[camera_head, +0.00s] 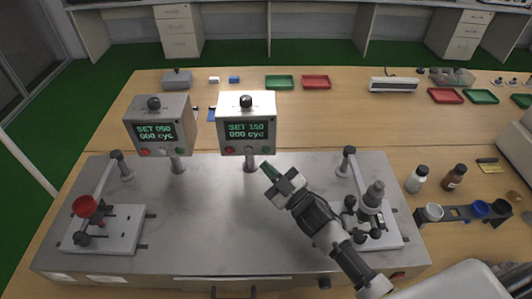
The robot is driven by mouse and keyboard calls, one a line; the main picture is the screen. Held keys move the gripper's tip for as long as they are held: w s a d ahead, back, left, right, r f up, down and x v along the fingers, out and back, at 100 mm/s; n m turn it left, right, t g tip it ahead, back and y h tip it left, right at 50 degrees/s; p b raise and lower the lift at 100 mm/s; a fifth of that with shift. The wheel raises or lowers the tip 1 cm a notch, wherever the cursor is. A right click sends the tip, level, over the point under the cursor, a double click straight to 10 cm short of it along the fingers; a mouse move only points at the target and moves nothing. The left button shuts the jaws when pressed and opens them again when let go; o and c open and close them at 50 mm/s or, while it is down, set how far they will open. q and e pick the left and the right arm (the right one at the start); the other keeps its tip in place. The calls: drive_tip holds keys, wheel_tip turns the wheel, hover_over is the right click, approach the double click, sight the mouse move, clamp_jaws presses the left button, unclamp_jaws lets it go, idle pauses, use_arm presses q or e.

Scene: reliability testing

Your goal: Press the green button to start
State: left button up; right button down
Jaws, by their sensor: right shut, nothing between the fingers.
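Two control boxes on posts stand at the back of the metal bench. The right box (246,108) reads "SET 150, 000 cyc", with a red button (229,150) at its lower left and a small green button (266,149) at its lower right. The left box (158,112) reads "SET 050, 000 cyc", with a red button (145,153) and a green button (179,150). My right gripper (267,170) is shut and empty, just below the right box's green button in the picture. I cannot tell whether it touches the box. My left gripper is not in view.
A tester with a red cup (85,206) stands at the bench's left, another tester (374,195) at its right, close to my right arm. Bottles (416,178) and a rack of cups (460,213) stand further right. The bench middle is clear.

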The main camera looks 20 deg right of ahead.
sight(253, 143)
drive_tip(key=shift+w+d, duration=0.15)
drive_tip(key=shift+w, duration=0.45)
drive_tip(key=shift+w+d, duration=0.15)
drive_tip(key=shift+w, duration=0.4)
drive_tip(key=shift+w, duration=0.1)
idle(1.2)
drive_tip(key=shift+w+d, duration=0.15)
drive_tip(key=shift+w, duration=0.15)
